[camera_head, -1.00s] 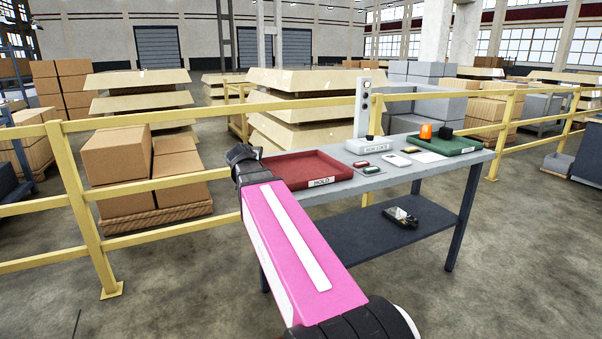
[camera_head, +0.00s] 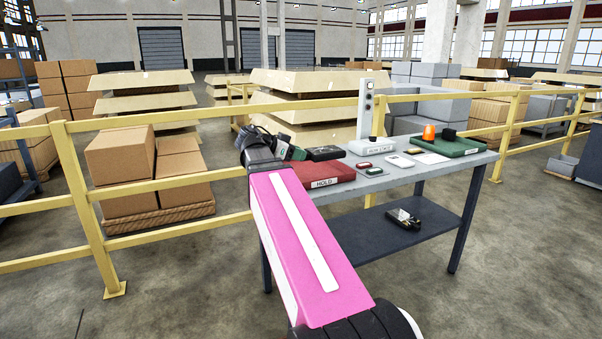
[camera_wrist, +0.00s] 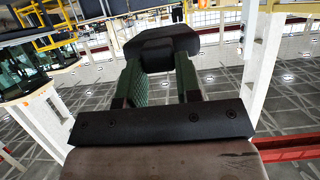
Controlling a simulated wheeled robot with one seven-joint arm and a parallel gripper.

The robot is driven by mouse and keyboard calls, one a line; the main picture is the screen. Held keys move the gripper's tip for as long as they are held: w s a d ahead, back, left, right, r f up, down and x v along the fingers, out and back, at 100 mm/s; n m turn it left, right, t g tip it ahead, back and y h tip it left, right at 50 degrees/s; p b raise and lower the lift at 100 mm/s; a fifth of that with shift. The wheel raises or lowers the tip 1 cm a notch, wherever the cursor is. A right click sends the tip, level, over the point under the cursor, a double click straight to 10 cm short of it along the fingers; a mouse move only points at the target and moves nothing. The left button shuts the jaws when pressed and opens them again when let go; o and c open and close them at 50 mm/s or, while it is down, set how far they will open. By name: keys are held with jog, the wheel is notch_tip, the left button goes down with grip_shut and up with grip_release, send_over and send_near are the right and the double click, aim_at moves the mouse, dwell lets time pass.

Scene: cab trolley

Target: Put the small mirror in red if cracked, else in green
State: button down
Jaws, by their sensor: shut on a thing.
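My gripper (camera_head: 297,153) is shut on a dark, block-shaped thing (camera_head: 324,153), which I take to be the small mirror. It is held over the back of the red tray (camera_head: 325,178) labelled HOLD. In the wrist view, the black housing (camera_wrist: 160,45) sits between the green-lined fingers of my gripper (camera_wrist: 162,78). Its glass face is turned out of sight, so I cannot tell whether it is cracked. The green tray (camera_head: 468,149) is at the right end of the table; part of its inside is hidden.
On the grey table (camera_head: 392,182) between the trays are a white labelled box (camera_head: 374,150) with an upright post (camera_head: 368,110), a small red item (camera_head: 363,165), a green one (camera_head: 373,171) and a white device (camera_head: 400,161). An orange beacon (camera_head: 428,131) stands by the green tray. Yellow railing (camera_head: 150,185) runs behind.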

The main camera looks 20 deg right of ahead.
jog(key=w+f, duration=0.2)
jog(key=w, duration=0.1)
jog(key=w+d+f, duration=0.1)
jog(key=w+f, duration=0.1)
jog(key=w, duration=0.2)
jog(key=w+d+f, duration=0.1)
jog(key=w+f, duration=0.1)
jog(key=w, duration=0.1)
jog(key=shift+w+d+f, duration=0.2)
jog(key=shift+w+d, duration=0.05)
jog(key=shift+w, duration=0.05)
jog(key=shift+f, duration=2.05)
jog(key=shift+f, duration=0.6)
jog(key=c, duration=0.8)
grip_release()
jog(key=shift+s+f, duration=0.1)
jog(key=shift+r, duration=0.3)
jog(key=v, duration=1.2)
jog(key=shift+r, duration=0.4)
